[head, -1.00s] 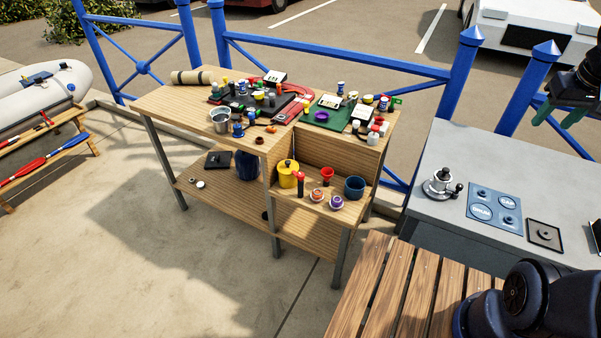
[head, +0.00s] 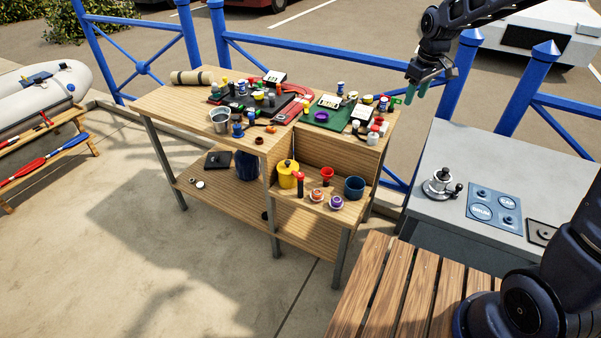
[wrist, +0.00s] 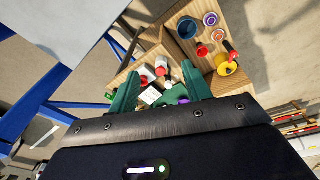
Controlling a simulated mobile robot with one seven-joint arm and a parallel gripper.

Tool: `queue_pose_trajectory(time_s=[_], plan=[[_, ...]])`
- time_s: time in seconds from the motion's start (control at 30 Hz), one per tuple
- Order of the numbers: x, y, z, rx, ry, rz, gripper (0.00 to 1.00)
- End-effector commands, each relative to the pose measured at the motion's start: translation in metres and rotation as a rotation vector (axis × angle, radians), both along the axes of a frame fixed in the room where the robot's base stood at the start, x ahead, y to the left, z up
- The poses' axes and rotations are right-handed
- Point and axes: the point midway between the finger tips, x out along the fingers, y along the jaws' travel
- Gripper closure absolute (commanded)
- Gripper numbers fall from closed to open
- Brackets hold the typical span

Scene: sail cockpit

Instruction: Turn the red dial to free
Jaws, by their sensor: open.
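I cannot tell which part is the red dial; several small red things show. A red cup-shaped piece (head: 327,175) and a red-topped dark piece (head: 299,183) stand on the bench's lower front shelf. They also show in the wrist view as a red piece (wrist: 217,35) and a red-topped piece (wrist: 232,52). Red-and-white pieces (head: 376,130) sit at the right end of the bench top. No "free" marking is legible. My gripper (head: 415,93), with green fingers, is open and empty, in the air right of the bench; its fingers also show in the wrist view (wrist: 160,70).
The wooden bench (head: 175,98) is crowded with small parts, a metal cup (head: 220,121) and a green mat (head: 320,121). A yellow pot (head: 288,174) and blue cup (head: 354,188) share the shelf. A grey counter (head: 445,149) with a winch (head: 440,184) stands right; blue railings (head: 330,62) run behind.

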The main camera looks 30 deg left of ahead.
Motion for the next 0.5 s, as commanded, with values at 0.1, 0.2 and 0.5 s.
queue_pose_trajectory(time_s=[0.1,0.2,0.5], plan=[[-0.001,0.048,-0.026,-0.018,0.020,0.099,0.51],[-0.006,0.085,-0.048,-0.031,0.032,0.181,0.51],[-0.039,0.196,-0.126,-0.071,0.073,0.424,0.51]])
